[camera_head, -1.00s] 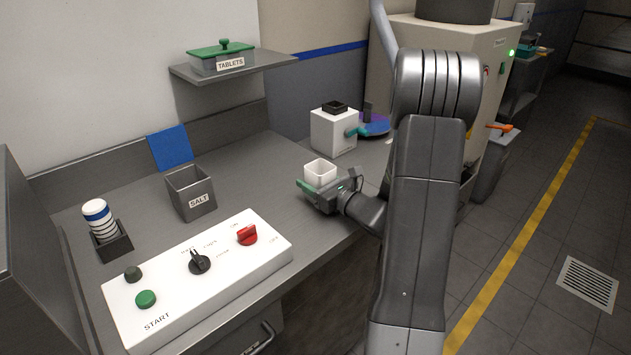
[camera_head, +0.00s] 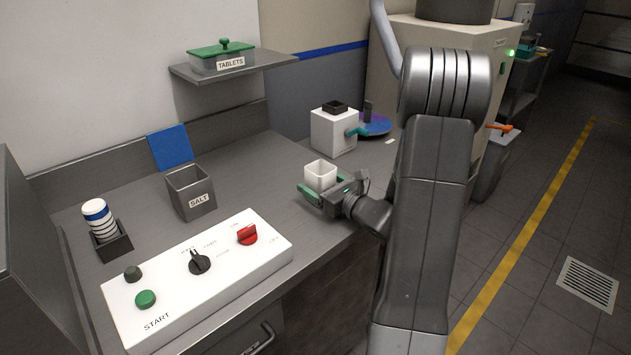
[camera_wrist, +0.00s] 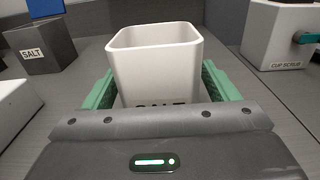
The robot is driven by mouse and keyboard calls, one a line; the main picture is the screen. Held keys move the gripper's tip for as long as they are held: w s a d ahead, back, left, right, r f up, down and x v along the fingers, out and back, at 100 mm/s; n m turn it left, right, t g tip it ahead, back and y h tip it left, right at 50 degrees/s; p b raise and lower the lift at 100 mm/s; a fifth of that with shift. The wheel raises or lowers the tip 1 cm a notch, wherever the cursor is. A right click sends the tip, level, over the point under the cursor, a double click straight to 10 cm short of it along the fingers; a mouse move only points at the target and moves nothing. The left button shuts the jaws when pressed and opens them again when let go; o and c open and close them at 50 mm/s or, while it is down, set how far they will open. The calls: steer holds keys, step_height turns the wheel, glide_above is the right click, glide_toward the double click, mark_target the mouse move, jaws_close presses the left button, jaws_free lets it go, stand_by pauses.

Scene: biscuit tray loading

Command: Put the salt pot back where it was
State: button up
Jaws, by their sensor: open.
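The white salt pot (camera_head: 320,175) stands upright on the counter near its front edge. In the wrist view the salt pot (camera_wrist: 155,62) is close up, with its lettering partly hidden by my gripper body. My gripper (camera_head: 322,188) is open, its green fingers on either side of the pot; in the wrist view the fingers (camera_wrist: 156,88) flank it with small gaps visible. The grey holder marked SALT (camera_head: 191,194) stands to the left on the counter and looks empty; it also shows in the wrist view (camera_wrist: 40,50).
A white control panel (camera_head: 180,300) with knobs and buttons lies at the front left. A striped cup stack (camera_head: 99,216) sits in a dark holder. A white cup-scrub box (camera_head: 333,132) stands behind the pot. A tablets box (camera_head: 221,60) is on the shelf above. Counter between pot and SALT holder is clear.

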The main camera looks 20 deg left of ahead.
steer(key=v, duration=1)
steer(key=shift+d+b, duration=0.15)
steer(key=shift+b, duration=0.25)
steer(key=shift+c, duration=0.2)
stand_by(0.5)
